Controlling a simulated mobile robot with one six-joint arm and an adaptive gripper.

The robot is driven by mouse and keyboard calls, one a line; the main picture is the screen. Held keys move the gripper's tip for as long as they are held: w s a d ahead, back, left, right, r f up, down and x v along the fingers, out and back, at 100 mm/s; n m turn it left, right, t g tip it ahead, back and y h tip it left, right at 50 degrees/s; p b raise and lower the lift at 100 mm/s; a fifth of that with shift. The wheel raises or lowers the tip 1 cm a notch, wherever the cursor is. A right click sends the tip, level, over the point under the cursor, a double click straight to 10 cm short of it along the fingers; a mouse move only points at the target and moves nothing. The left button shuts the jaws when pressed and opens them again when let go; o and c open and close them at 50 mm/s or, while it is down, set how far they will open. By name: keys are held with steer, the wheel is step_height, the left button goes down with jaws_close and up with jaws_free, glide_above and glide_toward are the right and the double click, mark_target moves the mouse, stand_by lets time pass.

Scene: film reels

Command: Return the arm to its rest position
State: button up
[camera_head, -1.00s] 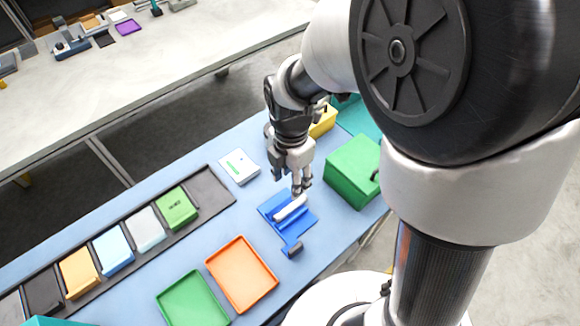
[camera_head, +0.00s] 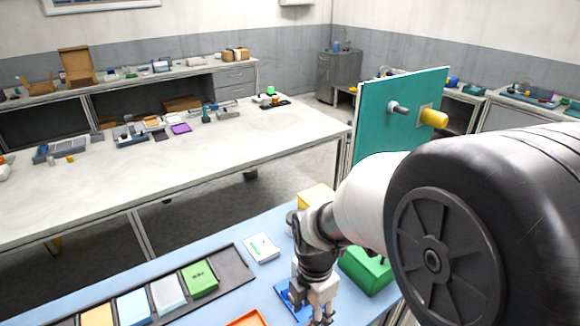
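My gripper (camera_head: 322,302) points down over the blue fixture (camera_head: 291,297) on the light blue table. Its fingers are small here and partly cut by the bottom edge, so I cannot tell if they are open or shut. My arm reaches in from the right and hides part of the table.
A green box (camera_head: 366,270) stands right of my gripper and a yellow box (camera_head: 316,196) behind it. A dark rack (camera_head: 233,268) with several coloured cases lies left. A teal panel (camera_head: 375,125) with a yellow spool (camera_head: 433,117) stands upright behind my arm. A long grey table (camera_head: 250,142) is beyond.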

steer(key=s+d+r+m+t, duration=0.2)
steer(key=s+d+r+m, duration=0.2)
steer(key=m, duration=0.8)
steer(key=s+d+r+m+t, duration=0.2)
steer(key=s+d+r+m, duration=0.3)
steer(key=s+r+m, duration=0.4)
step_height(320, 180, up, 3)
steer(key=m, duration=0.3)
steer(key=shift+s+d+m+t, duration=0.3)
steer(key=shift+r, duration=0.1)
